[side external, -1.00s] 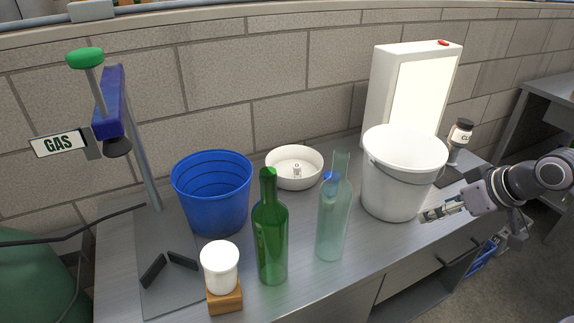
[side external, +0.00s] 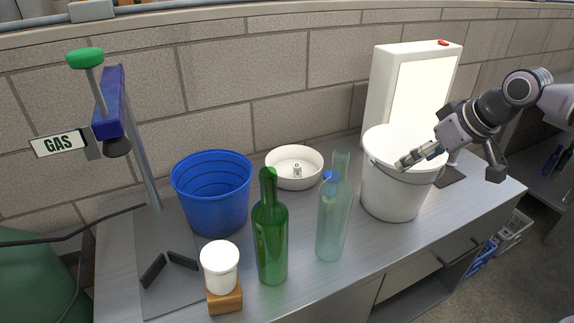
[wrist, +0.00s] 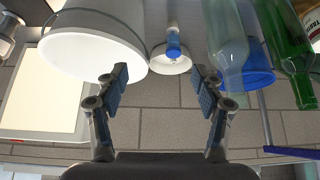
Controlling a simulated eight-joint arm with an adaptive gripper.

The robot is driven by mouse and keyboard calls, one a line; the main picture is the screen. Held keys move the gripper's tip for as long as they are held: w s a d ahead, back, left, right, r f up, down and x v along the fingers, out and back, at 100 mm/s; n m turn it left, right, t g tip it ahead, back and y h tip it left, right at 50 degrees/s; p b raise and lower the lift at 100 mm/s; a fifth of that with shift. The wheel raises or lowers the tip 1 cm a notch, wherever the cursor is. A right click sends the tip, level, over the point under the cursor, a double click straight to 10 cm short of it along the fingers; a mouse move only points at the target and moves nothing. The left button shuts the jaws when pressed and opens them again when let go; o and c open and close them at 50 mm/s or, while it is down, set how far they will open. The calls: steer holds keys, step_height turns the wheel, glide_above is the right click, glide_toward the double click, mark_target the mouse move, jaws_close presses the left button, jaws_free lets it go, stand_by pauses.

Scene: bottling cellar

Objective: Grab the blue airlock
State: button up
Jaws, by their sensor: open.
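The blue airlock (side external: 327,176) shows as a small blue patch on the bench, mostly hidden behind the clear bottle (side external: 333,215). In the wrist view, the blue airlock (wrist: 173,46) is in front of the white bowl (wrist: 168,66), ahead of the space between my fingers. My gripper (side external: 406,161) is open and empty. In the side view it overlaps the white bucket (side external: 392,190), to the right of the airlock and apart from it. My gripper also shows in the wrist view (wrist: 163,80), fingers spread.
A green bottle (side external: 270,240) and a blue bucket (side external: 210,195) stand left of the clear bottle. A lit panel (side external: 420,95) is behind the white bucket. A white jar (side external: 219,268) sits on a wooden block (side external: 225,296) at the front. A GAS stand (side external: 112,105) is at left.

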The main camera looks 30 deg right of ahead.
steer(key=w+a+f+n+g, duration=0.1)
steer(key=w+a+f, duration=0.15)
steer(key=w, duration=0.65)
steer(key=w+a+f+n, duration=0.1)
steer(key=w+a, duration=0.2)
steer(key=w, duration=0.6)
steer(key=shift+m+y, duration=0.3)
steer(key=shift+y, duration=0.1)
steer(key=shift+w+f, duration=0.4)
steer(key=shift+f, duration=2.3)
steer(key=shift+w+f, duration=0.4)
steer(key=shift+f, duration=2.35)
steer(key=shift+w+f, duration=0.4)
steer(key=shift+f, duration=2.3)
steer(key=shift+c, duration=0.3)
steer(key=c, duration=1.2)
